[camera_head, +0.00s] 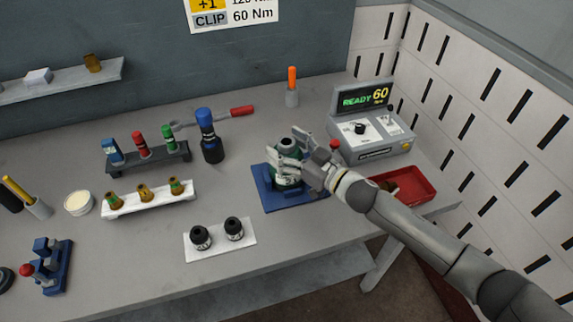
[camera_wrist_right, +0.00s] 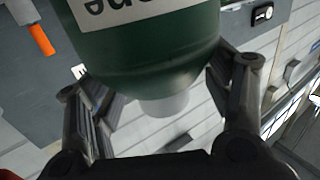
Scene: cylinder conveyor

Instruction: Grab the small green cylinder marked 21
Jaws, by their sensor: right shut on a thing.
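A dark green cylinder (camera_head: 288,180) with a white label stands upright on the blue base (camera_head: 268,200) at the middle right of the bench. My right gripper (camera_head: 290,164) is shut on it, with its fingers around the upper part. In the right wrist view the green cylinder (camera_wrist_right: 150,50) fills the space between the fingers (camera_wrist_right: 165,100). Its label (camera_wrist_right: 115,8) shows part of some upside-down lettering; I cannot read a 21 on it. A smaller green-topped tool (camera_head: 168,137) stands in the dark rack. My left gripper is not in view.
A grey device (camera_head: 370,135) reading READY 60 stands behind right, with a red tray (camera_head: 415,184) in front of it. Two black sockets (camera_head: 217,234) sit on a white card. A blue-black bottle (camera_head: 209,135) and a red-handled wrench (camera_head: 240,111) are to the left.

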